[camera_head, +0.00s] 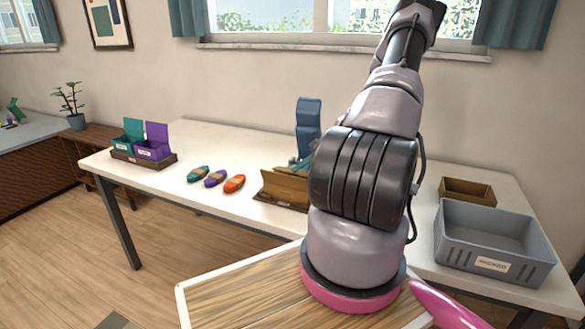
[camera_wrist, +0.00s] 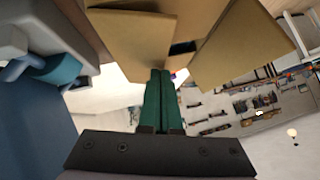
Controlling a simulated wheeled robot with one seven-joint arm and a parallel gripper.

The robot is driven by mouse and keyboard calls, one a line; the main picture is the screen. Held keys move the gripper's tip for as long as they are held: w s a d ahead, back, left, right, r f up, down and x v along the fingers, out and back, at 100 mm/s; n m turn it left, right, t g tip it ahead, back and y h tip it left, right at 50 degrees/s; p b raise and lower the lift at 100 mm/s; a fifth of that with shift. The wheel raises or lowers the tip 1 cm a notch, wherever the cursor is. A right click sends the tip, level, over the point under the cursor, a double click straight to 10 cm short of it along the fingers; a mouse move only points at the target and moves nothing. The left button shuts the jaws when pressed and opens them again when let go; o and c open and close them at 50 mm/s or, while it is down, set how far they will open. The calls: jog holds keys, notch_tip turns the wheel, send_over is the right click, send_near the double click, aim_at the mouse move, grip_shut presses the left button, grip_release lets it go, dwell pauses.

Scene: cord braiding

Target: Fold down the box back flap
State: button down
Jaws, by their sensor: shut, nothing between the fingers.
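The brown box (camera_head: 285,190) stands on the white table, left of my arm. My arm hides its right side in the head view. In the wrist view, tan box panels fill the top: one at the upper left (camera_wrist: 130,45) and one slanting at the right (camera_wrist: 240,45), with a dark gap between them. I cannot tell which panel is the back flap. My gripper (camera_wrist: 160,73) has green fingers pressed together and empty. Its tips are at or close to the lower edge of the panels; contact is unclear.
A blue upright device (camera_head: 308,120) stands behind the box. Teal, purple (camera_head: 215,178) and orange (camera_head: 234,183) cord bundles lie to its left. Small teal and purple bins (camera_head: 152,149) stand farther left. A grey crate (camera_head: 485,245) and small brown tray (camera_head: 467,191) are at right.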

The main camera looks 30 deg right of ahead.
jog(key=shift+s+a+f, duration=0.3)
jog(key=shift+a+f, duration=0.05)
jog(key=shift+f, duration=0.3)
jog(key=shift+r, duration=0.15)
